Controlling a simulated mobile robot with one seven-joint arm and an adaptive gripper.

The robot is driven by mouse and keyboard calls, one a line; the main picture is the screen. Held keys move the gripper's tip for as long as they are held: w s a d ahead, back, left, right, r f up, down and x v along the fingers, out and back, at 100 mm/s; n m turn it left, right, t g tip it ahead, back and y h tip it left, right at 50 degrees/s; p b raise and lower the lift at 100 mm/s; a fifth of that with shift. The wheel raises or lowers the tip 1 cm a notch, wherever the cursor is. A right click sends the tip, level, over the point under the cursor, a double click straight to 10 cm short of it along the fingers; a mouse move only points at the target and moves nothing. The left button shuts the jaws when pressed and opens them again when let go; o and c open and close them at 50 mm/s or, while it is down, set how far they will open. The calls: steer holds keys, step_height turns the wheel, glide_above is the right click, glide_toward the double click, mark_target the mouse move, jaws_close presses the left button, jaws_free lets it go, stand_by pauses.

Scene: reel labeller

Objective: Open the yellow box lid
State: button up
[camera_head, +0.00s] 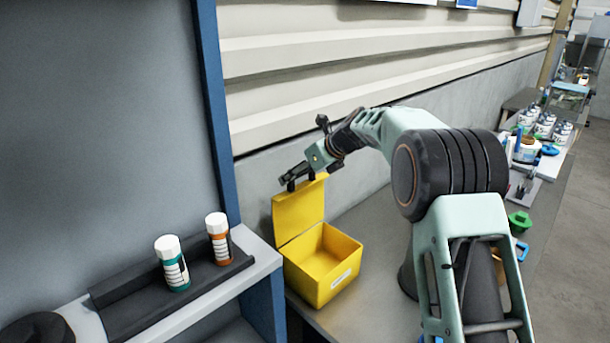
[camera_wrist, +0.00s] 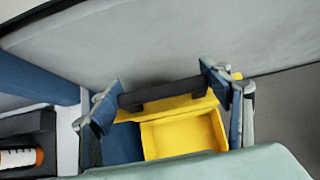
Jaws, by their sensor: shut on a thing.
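The yellow box (camera_head: 315,287) stands on the grey worktop, and I see into its empty-looking inside. Its yellow lid (camera_head: 299,212) is raised about upright at the back edge of the box. My gripper (camera_head: 301,182) is at the top edge of the lid. In the wrist view my gripper (camera_wrist: 161,92) has its two fingers at the ends of a dark bar, the lid handle (camera_wrist: 160,94), and is shut on it. The open box (camera_wrist: 185,136) shows below the bar in the wrist view. My own arm hides part of the box there.
A shelf to the left holds a teal bottle (camera_head: 173,265) and an orange bottle (camera_head: 218,240) in a dark rack (camera_head: 135,305). A blue post (camera_head: 213,100) stands left of the box. The wall (camera_head: 370,172) is close behind the lid. Tools and several jars stand far right.

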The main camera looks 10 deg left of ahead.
steer(key=shift+w+a, duration=0.3)
steer(key=shift+a, duration=0.15)
stand_by(0.3)
steer(key=o, duration=1.7)
steer(key=shift+g+h, duration=0.3)
steer(key=v, duration=1.2)
